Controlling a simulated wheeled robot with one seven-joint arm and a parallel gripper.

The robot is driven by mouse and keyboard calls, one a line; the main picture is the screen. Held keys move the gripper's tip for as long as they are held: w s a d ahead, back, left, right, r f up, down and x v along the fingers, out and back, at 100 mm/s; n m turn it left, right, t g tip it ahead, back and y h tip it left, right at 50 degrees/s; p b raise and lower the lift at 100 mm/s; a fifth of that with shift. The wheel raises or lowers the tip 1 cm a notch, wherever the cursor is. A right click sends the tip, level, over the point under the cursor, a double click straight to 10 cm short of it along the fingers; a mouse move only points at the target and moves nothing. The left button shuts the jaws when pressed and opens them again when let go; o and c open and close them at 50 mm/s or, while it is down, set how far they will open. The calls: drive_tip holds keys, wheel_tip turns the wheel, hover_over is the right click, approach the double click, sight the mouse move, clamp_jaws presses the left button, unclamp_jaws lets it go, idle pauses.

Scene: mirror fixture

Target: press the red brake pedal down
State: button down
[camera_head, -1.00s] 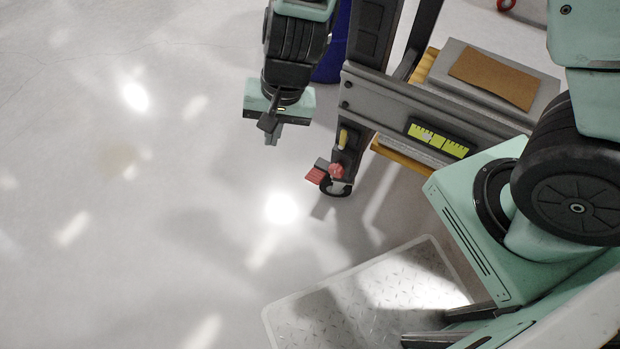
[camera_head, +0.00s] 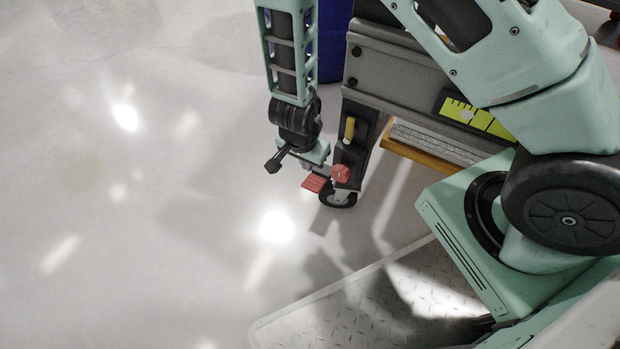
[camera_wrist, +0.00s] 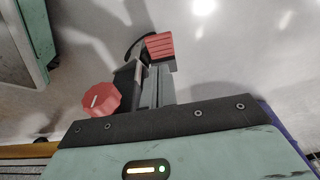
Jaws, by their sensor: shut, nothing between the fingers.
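The red brake pedal (camera_head: 314,183) is a small ribbed pad beside the caster wheel (camera_head: 338,197) at the foot of the dark fixture post. In the wrist view the pedal (camera_wrist: 160,45) lies just beyond the tips of my gripper (camera_wrist: 160,70), in line with them. My gripper (camera_head: 321,171) is shut and empty, pointing down right by the pedal. The fingers partly cover the pedal's near end and its lever. I cannot tell whether the tips touch it. The pedal's tilt is hard to judge.
A red knob (camera_head: 341,173) sits close beside the fingers, also in the wrist view (camera_wrist: 101,99). The dark post with a yellow handle (camera_head: 349,129) and a grey crossbeam (camera_head: 400,65) stand to the right. The floor to the left is clear.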

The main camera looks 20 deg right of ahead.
sight(312, 184)
drive_tip(key=shift+f, duration=0.15)
drive_tip(key=f+b, duration=0.3)
drive_tip(key=d+f+b, duration=0.1)
drive_tip(key=f+b, duration=0.2)
drive_tip(key=w+f+b, duration=0.1)
drive_tip(key=f+b, duration=0.1)
drive_tip(key=f, duration=0.1)
drive_tip(key=shift+d+f+b, duration=0.2)
drive_tip(key=shift+f+b, duration=0.15)
drive_tip(key=shift+b, duration=0.05)
drive_tip(key=shift+a+t+h+p, duration=0.1)
drive_tip(key=shift+t+h+p, duration=0.3)
drive_tip(key=shift+h, duration=0.1)
